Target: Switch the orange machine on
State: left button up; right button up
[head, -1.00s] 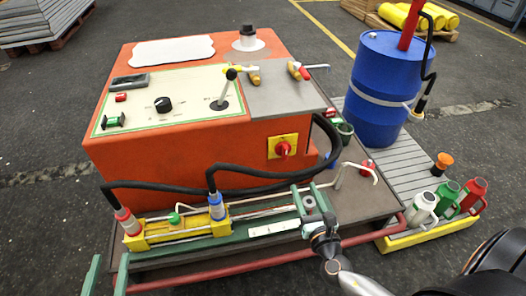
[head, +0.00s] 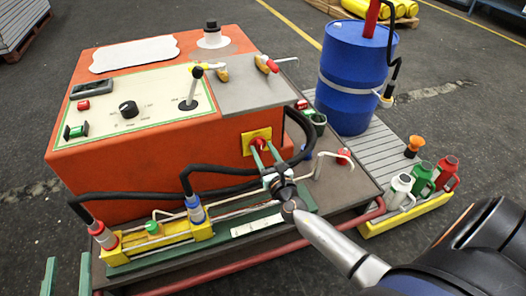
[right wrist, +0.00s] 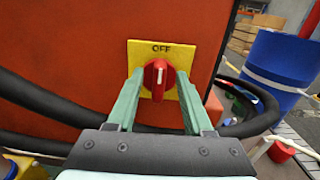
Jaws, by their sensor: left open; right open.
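The orange machine (head: 150,165) stands in the middle of the head view. Its red rotary switch (right wrist: 157,80) sits on a yellow plate (right wrist: 140,52) on the front face, and the knob's white mark is upright below the word OFF. My right gripper (right wrist: 157,85) is open, its green fingers pointing at the plate, one on each side of the knob. I see a gap on the knob's right; contact on the left is hard to tell. In the head view the right gripper (head: 263,152) partly covers the switch. My left gripper (head: 66,268) is open and empty at the lower left edge.
Black hoses (head: 150,196) run across the machine's front to a yellow cylinder (head: 160,243) on the bench. A blue drum (head: 345,80) stands at the right. Several cans (head: 423,178) stand in a yellow tray (head: 405,215).

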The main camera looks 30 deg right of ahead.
jog(key=shift+w, duration=0.15)
grip_shut()
dwell(0.4)
